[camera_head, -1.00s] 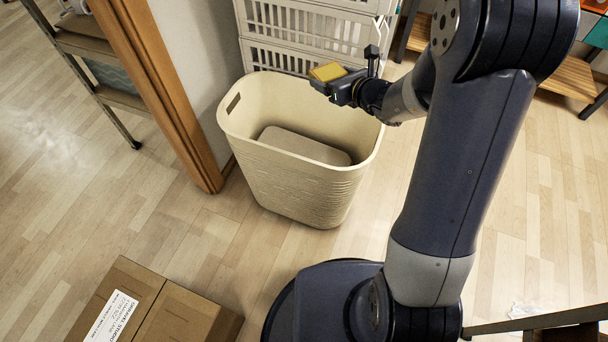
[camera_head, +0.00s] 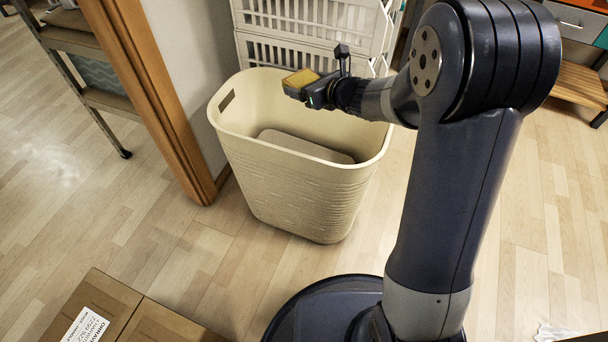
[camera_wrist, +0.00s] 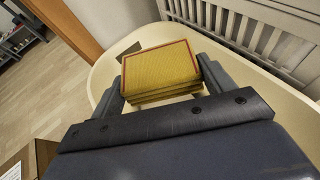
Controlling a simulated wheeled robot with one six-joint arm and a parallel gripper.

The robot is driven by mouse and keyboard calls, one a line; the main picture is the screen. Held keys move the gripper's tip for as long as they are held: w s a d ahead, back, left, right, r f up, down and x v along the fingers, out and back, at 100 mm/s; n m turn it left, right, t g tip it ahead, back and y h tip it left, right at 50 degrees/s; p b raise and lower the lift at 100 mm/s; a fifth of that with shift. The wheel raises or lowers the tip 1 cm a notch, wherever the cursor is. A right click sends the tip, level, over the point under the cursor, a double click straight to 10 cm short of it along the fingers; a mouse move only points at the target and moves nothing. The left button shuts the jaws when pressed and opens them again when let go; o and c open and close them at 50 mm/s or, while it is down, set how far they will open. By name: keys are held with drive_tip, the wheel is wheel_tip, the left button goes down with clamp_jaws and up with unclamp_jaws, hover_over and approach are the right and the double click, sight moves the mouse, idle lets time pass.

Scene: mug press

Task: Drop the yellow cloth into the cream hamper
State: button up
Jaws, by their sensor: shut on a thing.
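The yellow cloth (camera_head: 301,78) is a folded, layered square with a reddish border line, seen best in the wrist view (camera_wrist: 160,68). My gripper (camera_head: 297,90) is shut on it, with a finger on each side of the cloth in the wrist view (camera_wrist: 162,84). The cream hamper (camera_head: 290,190) stands upright on the floor, open at the top. My gripper and the cloth are over the hamper's opening, towards its back side. A pale, flat-looking shape (camera_head: 305,147) shows inside the hamper. Part of the hamper's right rim is near my arm.
White slatted crates (camera_head: 305,20) are stacked right behind the hamper. A wooden door frame (camera_head: 150,90) and wall stand to its left. A cardboard box (camera_head: 125,315) is at the lower left. Shelving (camera_head: 85,60) is further left.

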wheel_tip(320, 180, down, 4)
drive_tip(key=b, duration=0.2)
drive_tip(key=shift+f+b, duration=0.1)
drive_tip(key=shift+b, duration=0.3)
drive_tip(key=o, duration=1.1)
drive_tip(key=shift+p+v, duration=1.45)
drive_tip(key=shift+v, duration=4)
drive_tip(key=shift+w+a+f, duration=0.1)
